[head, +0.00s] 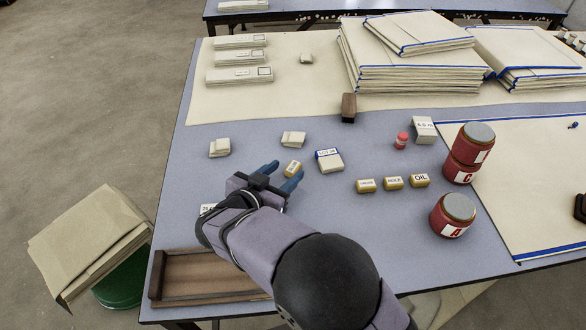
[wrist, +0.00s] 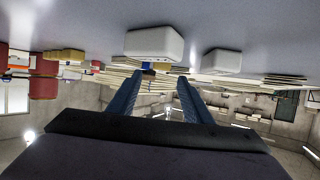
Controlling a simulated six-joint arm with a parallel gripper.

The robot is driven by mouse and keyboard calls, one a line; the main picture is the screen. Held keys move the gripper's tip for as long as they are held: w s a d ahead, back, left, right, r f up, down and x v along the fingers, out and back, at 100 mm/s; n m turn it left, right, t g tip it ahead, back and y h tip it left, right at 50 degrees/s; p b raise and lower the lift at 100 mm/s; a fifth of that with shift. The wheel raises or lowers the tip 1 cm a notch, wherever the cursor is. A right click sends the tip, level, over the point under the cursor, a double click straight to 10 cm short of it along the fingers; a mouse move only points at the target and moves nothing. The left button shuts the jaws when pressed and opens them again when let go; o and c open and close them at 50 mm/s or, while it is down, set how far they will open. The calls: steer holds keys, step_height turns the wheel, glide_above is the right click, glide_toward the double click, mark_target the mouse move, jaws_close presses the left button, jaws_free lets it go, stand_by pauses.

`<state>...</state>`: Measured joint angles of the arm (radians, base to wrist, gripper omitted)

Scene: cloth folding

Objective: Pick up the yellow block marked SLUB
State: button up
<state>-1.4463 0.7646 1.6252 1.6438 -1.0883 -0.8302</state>
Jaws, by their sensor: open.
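A small yellow block (head: 292,168) lies on the blue-grey table in the head view, its top label too small to read. My gripper (head: 286,171) is open, with its two blue fingertips beside this block. I cannot tell whether the block is between the fingers or just beyond them. Three more yellow blocks stand in a row to the right: one with an unclear label (head: 366,185), one that seems to read HOLE (head: 393,183), and OIL (head: 420,180). In the wrist view my open fingers (wrist: 160,79) show nothing clearly held; the near yellow block is not identifiable there.
A white LOT block (head: 329,161) and a pale block (head: 293,138) stand close beyond the gripper. Red jars (head: 453,215) stand at right, a dark brown block (head: 348,108) farther back. A wooden tray (head: 205,277) lies at the near left. Folded cloth stacks (head: 410,60) fill the back.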

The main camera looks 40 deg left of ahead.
mark_target(295, 163)
steer(key=shift+x, duration=2.6)
steer(key=shift+c, duration=0.6)
steer(key=c, duration=1)
